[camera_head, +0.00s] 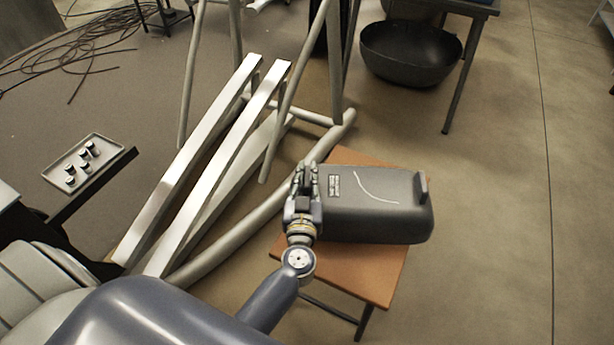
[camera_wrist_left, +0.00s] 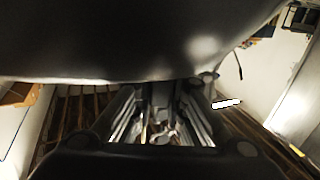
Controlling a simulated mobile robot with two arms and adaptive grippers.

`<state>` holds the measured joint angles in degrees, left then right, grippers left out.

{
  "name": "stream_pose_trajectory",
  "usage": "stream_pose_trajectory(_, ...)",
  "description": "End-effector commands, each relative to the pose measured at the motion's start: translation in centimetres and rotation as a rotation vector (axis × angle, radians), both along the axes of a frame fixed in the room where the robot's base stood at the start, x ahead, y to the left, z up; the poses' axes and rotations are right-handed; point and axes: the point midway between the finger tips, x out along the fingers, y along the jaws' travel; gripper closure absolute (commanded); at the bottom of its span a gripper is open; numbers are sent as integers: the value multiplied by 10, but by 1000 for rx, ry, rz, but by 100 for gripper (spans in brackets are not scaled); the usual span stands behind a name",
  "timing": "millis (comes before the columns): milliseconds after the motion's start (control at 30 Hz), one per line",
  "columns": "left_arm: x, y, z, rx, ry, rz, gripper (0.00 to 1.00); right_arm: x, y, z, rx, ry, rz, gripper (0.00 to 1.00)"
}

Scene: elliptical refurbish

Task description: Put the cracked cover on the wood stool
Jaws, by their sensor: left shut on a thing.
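The cracked cover (camera_head: 375,205) is a dark grey box-like shell with a pale curved crack line and a small label on its top face. It is over the wood stool (camera_head: 375,285), which has an orange-brown top and dark metal legs. My left gripper (camera_head: 307,180) is shut on the cover's left end. In the left wrist view the cover (camera_wrist_left: 130,40) fills the upper part as a dark mass, above the gripper fingers (camera_wrist_left: 160,125). I cannot tell whether the cover touches the stool top. My right gripper is in neither view.
Long white beams (camera_head: 215,165) and grey tubes lie left of the stool. A black bowl (camera_head: 410,52) sits on the floor behind, near a dark table. A tray (camera_head: 84,160) with several small cylinders is at the left. The floor to the right is clear.

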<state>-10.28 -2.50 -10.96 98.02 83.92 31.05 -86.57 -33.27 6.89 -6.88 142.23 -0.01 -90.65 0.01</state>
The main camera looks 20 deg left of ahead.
Motion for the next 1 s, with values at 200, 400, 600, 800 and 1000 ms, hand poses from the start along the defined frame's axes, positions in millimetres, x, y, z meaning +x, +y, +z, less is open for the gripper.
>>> stream_pose_trajectory(200,1,0,2,-3,-5,0,100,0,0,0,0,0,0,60)
stream_pose_trajectory(400,0,0,-1,0,0,0,67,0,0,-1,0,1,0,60)
stream_pose_trajectory(600,0,0,-1,0,0,0,67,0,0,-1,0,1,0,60)
stream_pose_trajectory(800,-10,-4,0,0,2,-1,67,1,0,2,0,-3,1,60)
stream_pose_trajectory(1000,-47,-18,0,0,5,-1,67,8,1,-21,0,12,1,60)
